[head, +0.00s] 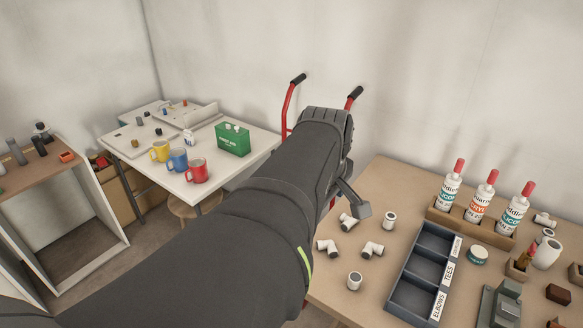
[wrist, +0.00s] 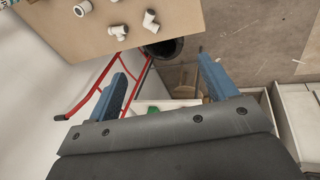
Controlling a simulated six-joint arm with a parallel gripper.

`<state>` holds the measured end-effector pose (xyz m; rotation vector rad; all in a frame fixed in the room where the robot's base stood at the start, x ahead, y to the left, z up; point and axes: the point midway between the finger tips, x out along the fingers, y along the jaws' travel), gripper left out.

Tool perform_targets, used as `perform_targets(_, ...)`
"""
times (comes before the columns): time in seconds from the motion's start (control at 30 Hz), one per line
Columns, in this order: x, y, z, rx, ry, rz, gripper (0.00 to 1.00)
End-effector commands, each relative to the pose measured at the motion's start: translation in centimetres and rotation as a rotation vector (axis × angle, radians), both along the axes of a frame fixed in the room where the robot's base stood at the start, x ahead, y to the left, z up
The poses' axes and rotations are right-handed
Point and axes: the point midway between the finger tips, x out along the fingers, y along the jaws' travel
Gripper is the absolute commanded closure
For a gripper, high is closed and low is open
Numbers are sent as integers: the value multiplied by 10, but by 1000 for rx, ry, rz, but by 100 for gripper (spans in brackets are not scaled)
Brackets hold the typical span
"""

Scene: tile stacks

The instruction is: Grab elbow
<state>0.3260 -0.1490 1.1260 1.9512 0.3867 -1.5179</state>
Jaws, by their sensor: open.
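White pipe fittings with dark ends lie loose on the wooden table. Two look like elbows, a left one (head: 327,247) and a right one (head: 372,249); another fitting (head: 349,222) is partly beside my gripper and may be a tee. In the wrist view an elbow-like fitting (wrist: 151,20) and a tee-like one (wrist: 118,32) lie near the table edge. My gripper (wrist: 162,65) is open and empty, its blue fingers apart and clear of the fittings. In the head view my arm hides most of it, with one fingertip (head: 363,209) showing near the table's left edge.
A dark three-compartment tray (head: 393,290), labelled with ELBOWS at the front and TEES in the middle, looks empty. Short straight fittings (head: 390,219) (head: 354,280) lie near it. Bottles (head: 450,190) stand behind. A red hand truck (head: 288,105) stands beyond my arm.

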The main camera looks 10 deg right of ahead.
Motion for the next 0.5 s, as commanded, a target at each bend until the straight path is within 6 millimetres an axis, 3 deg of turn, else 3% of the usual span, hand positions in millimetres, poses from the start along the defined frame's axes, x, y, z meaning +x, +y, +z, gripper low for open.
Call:
perform_targets(0.27,59,-31,-33,-22,166,343,22)
perform_targets(0.5,104,-54,-77,-12,278,635,22)
